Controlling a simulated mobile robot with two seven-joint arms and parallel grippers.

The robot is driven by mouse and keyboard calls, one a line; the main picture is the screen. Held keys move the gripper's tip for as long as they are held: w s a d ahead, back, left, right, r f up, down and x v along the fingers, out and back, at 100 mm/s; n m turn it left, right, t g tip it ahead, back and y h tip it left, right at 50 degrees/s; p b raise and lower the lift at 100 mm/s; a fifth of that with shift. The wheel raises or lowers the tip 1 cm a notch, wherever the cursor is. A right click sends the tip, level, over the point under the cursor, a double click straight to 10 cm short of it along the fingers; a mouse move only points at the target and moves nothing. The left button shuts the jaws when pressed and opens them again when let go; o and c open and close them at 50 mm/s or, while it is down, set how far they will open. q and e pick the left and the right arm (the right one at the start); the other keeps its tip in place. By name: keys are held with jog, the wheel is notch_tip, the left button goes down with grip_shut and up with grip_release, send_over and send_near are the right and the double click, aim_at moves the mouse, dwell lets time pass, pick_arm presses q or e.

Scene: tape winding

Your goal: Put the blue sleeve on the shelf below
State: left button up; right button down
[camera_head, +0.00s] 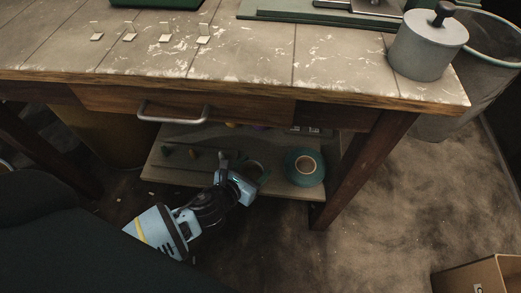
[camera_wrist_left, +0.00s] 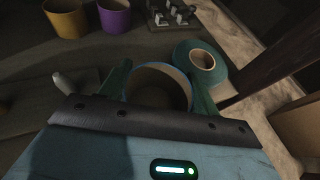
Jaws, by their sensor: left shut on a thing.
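The blue sleeve (camera_wrist_left: 160,69) is an open ring with a blue rim and a pale inner wall in the left wrist view. My left gripper (camera_wrist_left: 157,86) is shut on it, with one green finger on each side. In the head view my left gripper (camera_head: 252,172) reaches under the table to the shelf below (camera_head: 290,191), where the sleeve is mostly hidden by the gripper. I cannot tell whether the sleeve touches the shelf. My right gripper is not in view.
A teal tape roll (camera_head: 306,167) lies on the shelf just right of the gripper; it also shows in the wrist view (camera_wrist_left: 201,66). A yellow cup (camera_wrist_left: 66,18) and a purple cup (camera_wrist_left: 114,15) stand further back. The table leg (camera_head: 362,160) and drawer (camera_head: 185,106) bound the space.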

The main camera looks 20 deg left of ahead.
pick_arm(q)
jog(key=w, duration=0.2)
jog(key=w+b, duration=0.1)
jog(key=w, duration=0.1)
jog(key=w+a+f, duration=0.1)
jog(key=w, duration=0.1)
jog(key=shift+w+b, duration=0.4)
jog(key=shift+w+r, duration=0.15)
jog(key=shift+w, duration=0.2)
jog(key=shift+w+a+b, duration=0.1)
jog(key=shift+w+b, duration=0.2)
jog(key=shift+w, duration=0.2)
jog(key=shift+s+f+b, duration=0.1)
jog(key=shift+f+b, duration=1.05)
jog(key=shift+f, duration=0.6)
jog(key=shift+f, duration=0.15)
jog(key=o, duration=1)
